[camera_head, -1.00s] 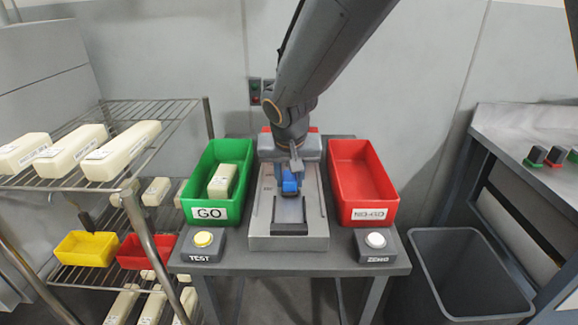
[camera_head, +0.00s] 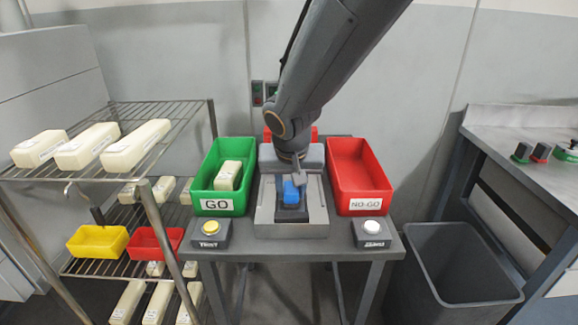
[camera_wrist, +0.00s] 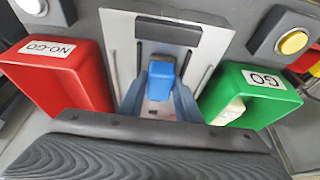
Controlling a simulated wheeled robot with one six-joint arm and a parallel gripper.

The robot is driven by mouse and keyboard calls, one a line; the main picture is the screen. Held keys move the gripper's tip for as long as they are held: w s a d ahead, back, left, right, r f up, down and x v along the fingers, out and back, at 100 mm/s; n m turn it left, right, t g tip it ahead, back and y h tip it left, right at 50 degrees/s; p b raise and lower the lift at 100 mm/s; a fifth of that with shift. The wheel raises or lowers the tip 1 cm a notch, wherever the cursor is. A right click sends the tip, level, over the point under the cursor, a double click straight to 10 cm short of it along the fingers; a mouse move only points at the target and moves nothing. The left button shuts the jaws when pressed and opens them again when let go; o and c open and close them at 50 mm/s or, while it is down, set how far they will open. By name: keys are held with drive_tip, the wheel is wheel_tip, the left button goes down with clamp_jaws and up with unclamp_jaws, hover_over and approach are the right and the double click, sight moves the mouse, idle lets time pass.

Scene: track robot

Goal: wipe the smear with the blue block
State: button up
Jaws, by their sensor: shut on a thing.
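My gripper (camera_head: 296,176) reaches down over the grey fixture (camera_head: 262,210) in the middle of the stand. It is shut on the blue block (camera_head: 291,192). In the wrist view, the two fingers (camera_wrist: 160,90) stand on either side of the blue block (camera_wrist: 162,72), over the pale plate (camera_wrist: 206,48). A faint reddish mark (camera_wrist: 153,108) shows between the fingers; I cannot tell whether it is the smear. A dark piece or recess (camera_wrist: 168,30) lies at the fixture's front end. Whether the block touches the plate is hidden.
A green GO bin (camera_head: 205,190) with a pale block (camera_head: 228,175) stands left, an empty red NO-GO bin (camera_head: 360,206) right. TEST (camera_head: 211,228) and ZERO (camera_head: 372,227) buttons sit at the front corners. A wire rack (camera_head: 190,120) stands left, a grey waste bin (camera_head: 465,290) right.

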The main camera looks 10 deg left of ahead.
drive_tip(key=shift+s+d, duration=0.1)
drive_tip(key=shift+s, duration=0.3)
wheel_tip(320, 180, up, 4)
drive_tip(key=shift+s+f+p, duration=0.1)
drive_tip(key=shift+f+p, duration=0.15)
drive_tip(key=shift+p, duration=0.85)
wheel_tip(320, 180, up, 5)
drive_tip(key=p, duration=0.4)
drive_tip(key=shift+f, duration=0.1)
